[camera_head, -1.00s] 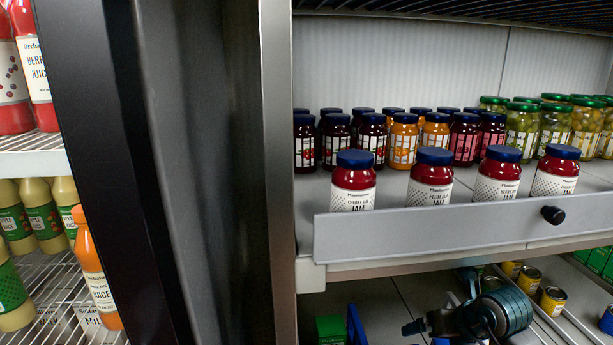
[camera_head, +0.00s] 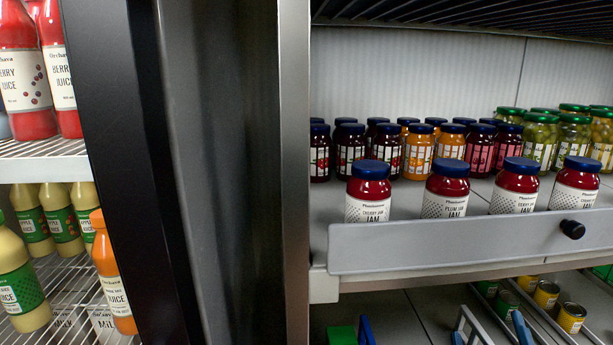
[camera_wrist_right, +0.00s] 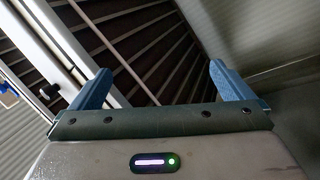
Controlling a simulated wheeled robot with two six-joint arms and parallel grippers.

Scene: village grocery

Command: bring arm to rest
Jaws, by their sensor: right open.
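My right gripper (camera_wrist_right: 160,88) is open in the right wrist view, with its two blue fingers spread and nothing between them. Beyond the fingers are dark slats and a pale rail, with no object close to them. In the head view only small blue tips of the right gripper (camera_head: 490,335) show at the bottom edge, below the jam shelf. The rest of that arm is out of frame.
Red jam jars (camera_head: 447,190) with blue lids stand behind a grey shelf front (camera_head: 450,245) with a black knob (camera_head: 572,229). Several cans (camera_head: 546,293) sit on the lower shelf. A dark upright (camera_head: 215,170) separates this from juice bottles (camera_head: 113,270) at left.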

